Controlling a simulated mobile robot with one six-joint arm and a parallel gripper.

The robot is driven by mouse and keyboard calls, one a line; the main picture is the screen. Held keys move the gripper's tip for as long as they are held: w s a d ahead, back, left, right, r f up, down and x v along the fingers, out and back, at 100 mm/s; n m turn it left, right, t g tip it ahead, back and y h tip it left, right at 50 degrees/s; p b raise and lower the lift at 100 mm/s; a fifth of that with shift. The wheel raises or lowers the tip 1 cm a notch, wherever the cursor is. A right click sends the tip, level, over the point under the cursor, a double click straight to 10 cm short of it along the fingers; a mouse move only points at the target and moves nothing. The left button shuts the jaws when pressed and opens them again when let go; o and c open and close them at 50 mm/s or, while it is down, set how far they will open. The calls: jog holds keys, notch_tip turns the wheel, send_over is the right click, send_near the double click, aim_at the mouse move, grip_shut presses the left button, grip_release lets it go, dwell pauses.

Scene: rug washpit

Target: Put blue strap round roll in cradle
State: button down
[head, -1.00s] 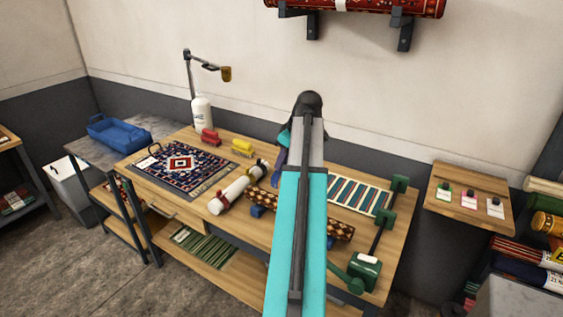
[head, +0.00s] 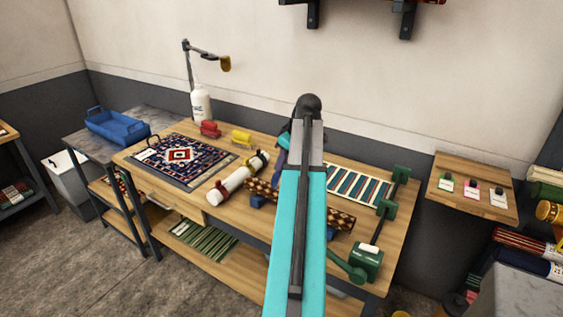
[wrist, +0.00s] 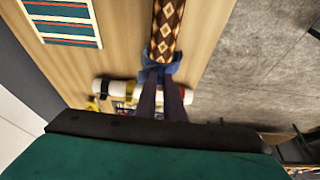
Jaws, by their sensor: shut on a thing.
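The patterned brown roll (head: 262,188) lies slantwise on the workbench, in a cradle with blue blocks (head: 257,202); my arm hides its middle in the head view. It runs up from the fingers in the wrist view (wrist: 166,32). My gripper (wrist: 161,84) has its dark fingers shut on a bunched blue thing, which looks like the blue strap (wrist: 158,70). The strap overlaps the near visible part of the roll in the wrist view. I cannot tell whether it touches or goes round the roll. My arm mostly hides the gripper in the head view.
A patterned rug (head: 180,155), red (head: 210,129) and yellow (head: 242,138) items lie further left. A striped rug (head: 358,187) and green crank device (head: 365,262) are at the right.

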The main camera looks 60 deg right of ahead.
jog(key=shift+f+b, duration=1.55)
jog(key=shift+f, duration=2.05)
jog(key=c, duration=1.8)
grip_release()
jog(key=b+v, duration=0.2)
jog(key=v, duration=1.1)
jog(key=shift+r, duration=0.35)
jog(key=shift+s, duration=0.1)
